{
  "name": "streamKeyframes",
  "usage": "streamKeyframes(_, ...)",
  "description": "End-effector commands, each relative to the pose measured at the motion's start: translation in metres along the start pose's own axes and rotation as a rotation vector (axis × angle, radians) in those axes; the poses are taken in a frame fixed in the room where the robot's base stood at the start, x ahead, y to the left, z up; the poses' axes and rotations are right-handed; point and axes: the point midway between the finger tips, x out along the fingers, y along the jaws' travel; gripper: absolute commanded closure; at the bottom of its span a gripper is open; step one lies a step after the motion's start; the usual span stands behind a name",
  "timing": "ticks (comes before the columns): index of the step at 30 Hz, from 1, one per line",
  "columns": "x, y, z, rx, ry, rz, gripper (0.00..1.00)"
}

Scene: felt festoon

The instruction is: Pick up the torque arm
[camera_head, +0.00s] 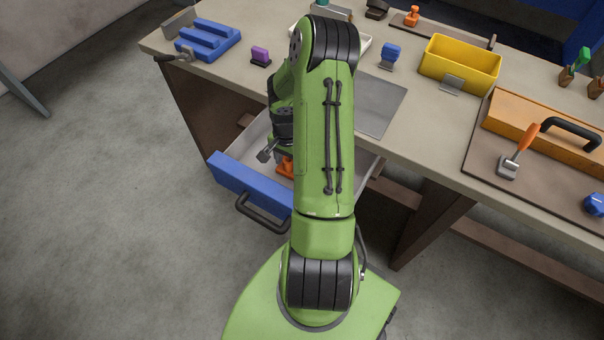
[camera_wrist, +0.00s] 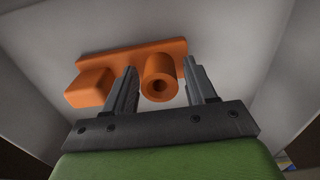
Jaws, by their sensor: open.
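The orange part that I take for the torque arm (camera_wrist: 160,84) lies in the open drawer. It has a flat bar, a block at its left end and a hollow round boss towards its right end. In the head view only a bit of the orange part (camera_head: 286,168) shows beside my arm. My gripper (camera_wrist: 160,64) is open, with one finger on each side of the boss. Gaps seem to show between the fingers and the boss; whether either touches is unclear. In the head view my arm hides most of my gripper.
The pulled-out drawer (camera_head: 247,190) has a blue front and pale walls around my gripper. Above it, the workbench (camera_head: 428,125) holds a yellow bin (camera_head: 458,66), a blue block (camera_head: 208,40), a purple piece (camera_head: 261,56) and an orange-handled tool (camera_head: 517,152). Open floor lies left.

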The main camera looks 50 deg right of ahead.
Motion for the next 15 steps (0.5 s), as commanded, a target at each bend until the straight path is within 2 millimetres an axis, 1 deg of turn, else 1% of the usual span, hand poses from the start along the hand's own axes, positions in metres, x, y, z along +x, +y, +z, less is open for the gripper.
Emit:
streamKeyframes(2,-0.0012,-0.0001,-0.0002,0.0,0.001,0.0,0.44)
streamKeyframes(5,-0.0014,-0.0001,-0.0002,0.0,0.001,0.0,0.58)
streamKeyframes(13,-0.0015,-0.0002,-0.0002,0.0,0.001,0.0,0.99)
streamKeyframes(15,-0.0017,-0.0002,-0.0003,0.0,0.001,-0.001,1.0)
